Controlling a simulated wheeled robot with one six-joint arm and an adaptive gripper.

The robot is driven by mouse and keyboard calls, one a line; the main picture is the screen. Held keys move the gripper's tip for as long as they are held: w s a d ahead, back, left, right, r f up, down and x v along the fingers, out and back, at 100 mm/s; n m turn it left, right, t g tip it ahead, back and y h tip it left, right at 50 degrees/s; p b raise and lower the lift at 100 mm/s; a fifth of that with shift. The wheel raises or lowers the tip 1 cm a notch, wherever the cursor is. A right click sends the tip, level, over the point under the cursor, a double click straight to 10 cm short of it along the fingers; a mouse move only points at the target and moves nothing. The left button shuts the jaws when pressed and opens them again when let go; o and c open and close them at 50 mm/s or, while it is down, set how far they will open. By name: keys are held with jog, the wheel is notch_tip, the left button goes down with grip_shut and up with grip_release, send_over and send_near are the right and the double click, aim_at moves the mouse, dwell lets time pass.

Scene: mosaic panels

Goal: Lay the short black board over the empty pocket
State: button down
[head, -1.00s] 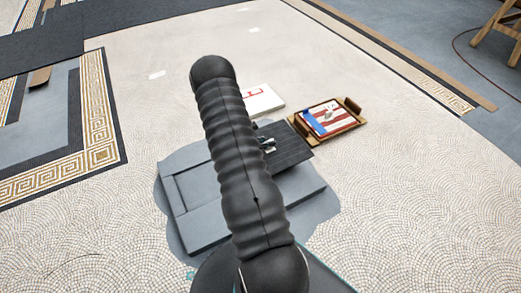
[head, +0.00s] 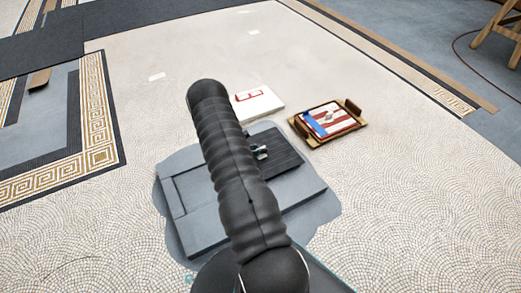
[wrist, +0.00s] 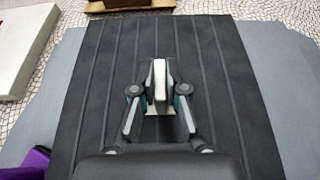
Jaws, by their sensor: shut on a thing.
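The short black board (head: 285,150) is a flat, grooved dark panel over the far right part of the grey slab (head: 300,190). In the wrist view the board (wrist: 95,75) fills most of the picture, with grooves running away from me. My gripper (wrist: 160,85) is shut on a small upright grip at the middle of the board; it shows small in the head view (head: 260,151). Whether the board rests on the slab or hangs just above it, I cannot tell.
A white box (head: 262,104) with a red-marked label lies behind the slab. A wooden tray (head: 352,132) holding a red, white and blue item stands to the right. A purple thing (wrist: 25,162) shows at the wrist view's lower left.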

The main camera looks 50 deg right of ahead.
jog(key=shift+f, duration=0.35)
jog(key=shift+f, duration=0.1)
jog(key=c, duration=1.2)
grip_release()
